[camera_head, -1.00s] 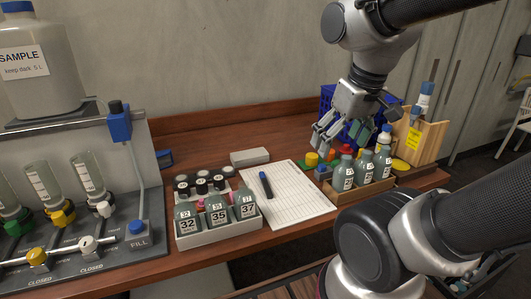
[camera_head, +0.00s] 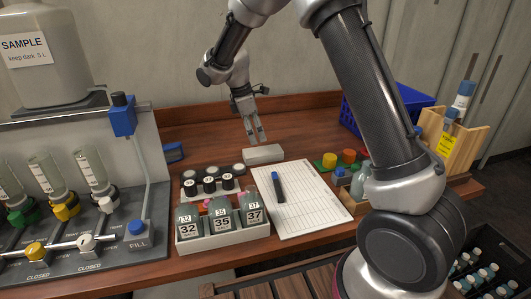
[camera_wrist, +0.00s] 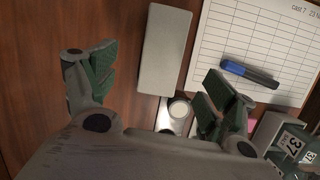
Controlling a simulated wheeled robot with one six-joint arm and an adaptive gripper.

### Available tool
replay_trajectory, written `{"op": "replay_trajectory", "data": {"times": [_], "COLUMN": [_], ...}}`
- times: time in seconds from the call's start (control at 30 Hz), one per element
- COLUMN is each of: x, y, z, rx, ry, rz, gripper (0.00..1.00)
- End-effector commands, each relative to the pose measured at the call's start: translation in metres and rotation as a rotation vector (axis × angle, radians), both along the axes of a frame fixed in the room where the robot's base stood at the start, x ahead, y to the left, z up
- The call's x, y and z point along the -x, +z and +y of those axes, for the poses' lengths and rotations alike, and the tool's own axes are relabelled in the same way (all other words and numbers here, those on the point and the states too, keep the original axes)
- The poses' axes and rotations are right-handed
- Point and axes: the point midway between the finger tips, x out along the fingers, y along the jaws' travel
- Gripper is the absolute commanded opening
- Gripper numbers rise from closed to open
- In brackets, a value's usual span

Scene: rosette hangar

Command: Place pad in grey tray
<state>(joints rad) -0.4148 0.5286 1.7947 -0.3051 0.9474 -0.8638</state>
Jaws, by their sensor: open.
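A light grey rectangular block (camera_head: 263,154), which I take to be the pad, lies flat on the wooden bench behind the white sheet. It also shows in the wrist view (camera_wrist: 166,50), between and ahead of my finger lines. My gripper (camera_head: 256,138) is open and empty, pointing down just above and behind the block, apart from it as far as I can tell. In the wrist view my gripper (camera_wrist: 156,85) has its fingers wide apart.
A white grid sheet (camera_head: 300,205) with a blue-capped marker (camera_head: 278,187) lies right of the pale tray. The valve panel (camera_head: 75,240) stands at left. A blue crate (camera_head: 395,105) and a wooden holder (camera_head: 462,140) are at right.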

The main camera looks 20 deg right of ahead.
Motion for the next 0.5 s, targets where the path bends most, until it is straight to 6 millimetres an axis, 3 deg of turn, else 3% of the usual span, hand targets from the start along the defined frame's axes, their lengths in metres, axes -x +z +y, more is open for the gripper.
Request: {"op": "replay_trajectory", "data": {"times": [0.17,0.5], "x": [0.002,0.004], "y": [-0.008,-0.051], "z": [-0.003,-0.016], "rx": [0.004,0.004], "ry": [0.095,0.094], "rz": [0.031,0.032], "gripper": [0.84,0.84]}}
